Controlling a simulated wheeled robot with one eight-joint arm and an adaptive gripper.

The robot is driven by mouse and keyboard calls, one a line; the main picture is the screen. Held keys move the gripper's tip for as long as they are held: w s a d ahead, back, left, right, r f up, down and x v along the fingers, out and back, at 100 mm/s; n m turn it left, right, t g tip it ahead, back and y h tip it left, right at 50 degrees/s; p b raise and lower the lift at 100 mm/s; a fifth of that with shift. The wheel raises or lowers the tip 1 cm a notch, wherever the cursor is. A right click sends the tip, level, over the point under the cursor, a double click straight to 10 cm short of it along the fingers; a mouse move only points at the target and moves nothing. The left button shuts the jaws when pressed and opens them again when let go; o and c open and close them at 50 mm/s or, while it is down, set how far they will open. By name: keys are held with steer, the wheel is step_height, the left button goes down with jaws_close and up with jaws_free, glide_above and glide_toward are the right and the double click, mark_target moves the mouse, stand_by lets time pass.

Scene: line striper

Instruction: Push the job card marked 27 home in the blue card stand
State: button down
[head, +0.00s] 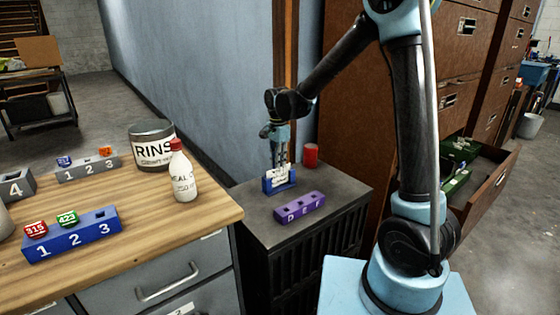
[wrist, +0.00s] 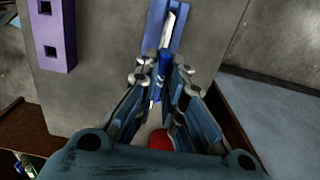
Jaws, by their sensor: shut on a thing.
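The blue card stand (head: 279,186) sits on the dark grey cabinet top. A white job card (head: 280,173) stands upright in it, with dark print too small to read as 27. My gripper (head: 278,163) points down from above and is shut on the card's upper part. In the wrist view the fingertips (wrist: 165,78) close around a narrow bright blue piece over the stand (wrist: 180,14). The white card (wrist: 168,33) shows nearly edge-on beyond them. The fingers hide part of the stand, and I cannot tell how deep the card sits.
A purple block (head: 300,207) marked D E F lies in front of the stand. A red can (head: 311,155) stands behind it to the right. The wooden bench (head: 150,232) at left holds a white bottle (head: 182,175), a RINS tin (head: 152,146) and numbered blocks. A drawer (head: 484,192) hangs open at right.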

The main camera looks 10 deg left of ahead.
steer(key=shift+f, duration=0.35)
steer(key=c, duration=1.3)
jaws_free()
steer(key=shift+r, duration=0.1)
steer(key=shift+r, duration=3.45)
